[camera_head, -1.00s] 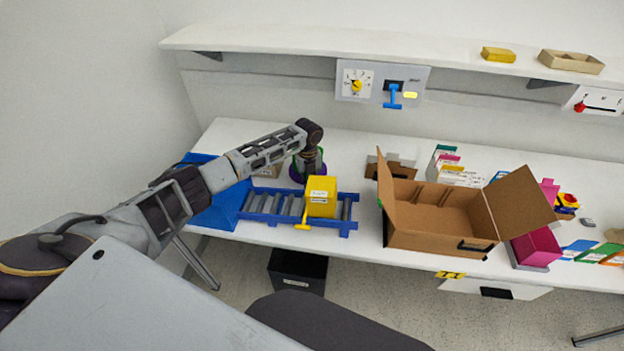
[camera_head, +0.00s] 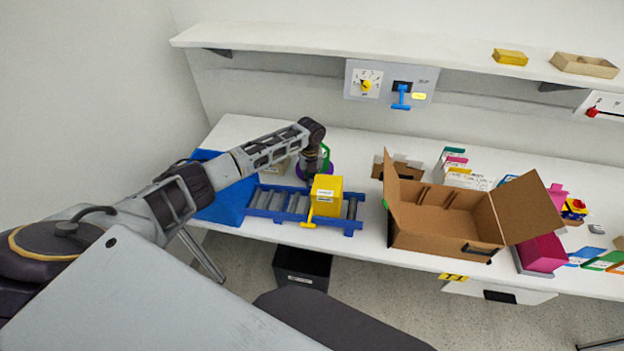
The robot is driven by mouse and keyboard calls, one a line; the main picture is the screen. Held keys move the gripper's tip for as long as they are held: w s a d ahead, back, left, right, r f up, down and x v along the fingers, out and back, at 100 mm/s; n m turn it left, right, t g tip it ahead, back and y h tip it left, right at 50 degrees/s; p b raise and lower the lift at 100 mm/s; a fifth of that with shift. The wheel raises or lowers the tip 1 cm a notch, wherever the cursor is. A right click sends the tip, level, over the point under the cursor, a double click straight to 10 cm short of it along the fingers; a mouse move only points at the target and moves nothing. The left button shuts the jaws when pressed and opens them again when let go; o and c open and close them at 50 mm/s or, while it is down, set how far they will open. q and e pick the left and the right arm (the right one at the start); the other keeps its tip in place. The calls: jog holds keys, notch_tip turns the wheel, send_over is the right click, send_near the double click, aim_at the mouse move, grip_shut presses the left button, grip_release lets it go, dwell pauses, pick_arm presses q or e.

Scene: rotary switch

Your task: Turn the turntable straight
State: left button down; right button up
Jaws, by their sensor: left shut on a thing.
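The turntable (camera_head: 327,168) looks like a small round purple base with a green part on it, on the white table behind the yellow box. My left gripper (camera_head: 311,177) points down over it and is shut on part of it. The gripper and wrist cover much of the turntable, and the fingertips are small and partly hidden, so its exact angle is hard to tell. My right gripper is not in view.
A blue roller conveyor (camera_head: 270,200) carries a yellow box (camera_head: 327,190) just in front of the turntable. A blue bin (camera_head: 220,205) is at left, an open cardboard box (camera_head: 440,238) at right. A wall panel (camera_head: 366,84) has a dial and blue lever.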

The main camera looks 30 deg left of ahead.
pick_arm(q)
jog(key=shift+a, duration=0.5)
jog(key=c, duration=1.6)
grip_release()
jog(key=shift+o, duration=0.7)
jog(key=shift+r, duration=0.3)
notch_tip(320, 180, up, 11)
jog(key=shift+d+r, duration=0.2)
jog(key=shift+d, duration=0.15)
